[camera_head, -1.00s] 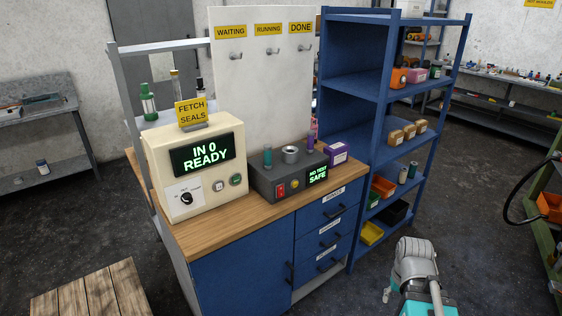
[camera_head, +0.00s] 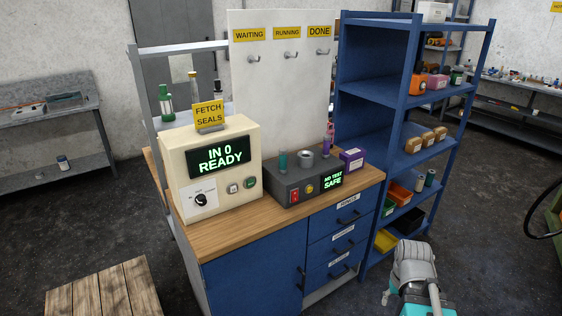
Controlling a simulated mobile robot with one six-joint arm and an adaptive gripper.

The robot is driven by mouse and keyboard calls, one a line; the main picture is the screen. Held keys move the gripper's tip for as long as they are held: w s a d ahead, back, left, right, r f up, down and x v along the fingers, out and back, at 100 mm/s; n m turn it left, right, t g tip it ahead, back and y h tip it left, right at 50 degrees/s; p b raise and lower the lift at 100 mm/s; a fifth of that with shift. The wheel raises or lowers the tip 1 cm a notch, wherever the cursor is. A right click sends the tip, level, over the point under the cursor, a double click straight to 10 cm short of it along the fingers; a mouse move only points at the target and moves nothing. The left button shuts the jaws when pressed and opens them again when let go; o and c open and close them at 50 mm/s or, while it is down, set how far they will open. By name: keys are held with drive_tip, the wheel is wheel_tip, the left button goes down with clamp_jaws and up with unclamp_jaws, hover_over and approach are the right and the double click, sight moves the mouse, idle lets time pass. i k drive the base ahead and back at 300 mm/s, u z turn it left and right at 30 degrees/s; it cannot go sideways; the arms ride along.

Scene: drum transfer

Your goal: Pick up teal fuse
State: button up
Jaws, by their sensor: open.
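The teal fuse (camera_head: 283,161) is a small upright cylinder on the left part of the top of the dark grey test box (camera_head: 288,190). The box stands on the wooden bench top (camera_head: 225,236) and its screen reads "NO TEST SAFE". A grey metal ring-shaped socket (camera_head: 307,159) is right of the fuse. My arm's grey wrist is at the bottom right, in front of the blue shelf. Only a small fingertip of my gripper (camera_head: 387,297) shows beside it, open and well apart from the fuse; the rest is hidden.
A cream machine (camera_head: 213,165) reading "IN 0 READY" stands left of the test box. A purple box (camera_head: 352,159) and a purple bottle (camera_head: 328,137) are at its right. A white hook board (camera_head: 280,90) rises behind. The blue shelf (camera_head: 375,90) borders the bench's right.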

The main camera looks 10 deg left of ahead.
sight(283, 152)
drive_tip(key=i, duration=0.85)
drive_tip(key=z, duration=0.05)
